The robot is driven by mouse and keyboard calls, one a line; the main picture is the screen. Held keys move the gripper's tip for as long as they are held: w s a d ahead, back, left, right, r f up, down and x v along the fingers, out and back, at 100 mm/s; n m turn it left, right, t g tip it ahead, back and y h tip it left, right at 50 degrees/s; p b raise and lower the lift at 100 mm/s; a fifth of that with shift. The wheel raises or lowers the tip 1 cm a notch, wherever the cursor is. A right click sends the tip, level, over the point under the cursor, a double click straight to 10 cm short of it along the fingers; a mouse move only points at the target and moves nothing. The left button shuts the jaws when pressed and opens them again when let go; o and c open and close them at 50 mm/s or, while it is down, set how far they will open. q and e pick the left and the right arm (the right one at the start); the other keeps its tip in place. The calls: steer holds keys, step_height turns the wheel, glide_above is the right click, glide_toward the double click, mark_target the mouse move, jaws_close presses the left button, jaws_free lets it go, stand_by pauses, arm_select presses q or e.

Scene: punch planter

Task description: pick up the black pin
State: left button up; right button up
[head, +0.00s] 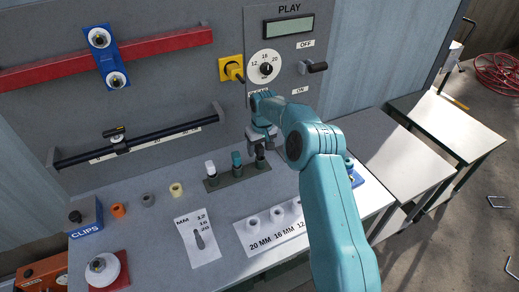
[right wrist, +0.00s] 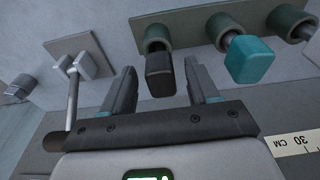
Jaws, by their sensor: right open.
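The black pin (head: 260,156) stands in the right-hand socket of a dark green holder (head: 238,176) on the grey bench. In the right wrist view the black pin (right wrist: 160,74) shows its dark square head, with its lower end in a round green socket. My right gripper (head: 262,138) is just above the pin, partly covering it in the head view. In the wrist view its two fingers are open, one on each side of the pin's head, with gaps. My left gripper is not in view.
A teal pin (head: 236,158) stands close beside the black one, and a white-topped pin (head: 210,167) is further left. A panel with a dial (head: 265,68) and a lever (head: 313,67) rises behind. Loose rings and a white hole block (head: 275,226) are on the bench.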

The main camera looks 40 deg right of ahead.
steer(key=shift+a, duration=0.15)
steer(key=c, duration=1.1)
steer(key=shift+r, duration=0.1)
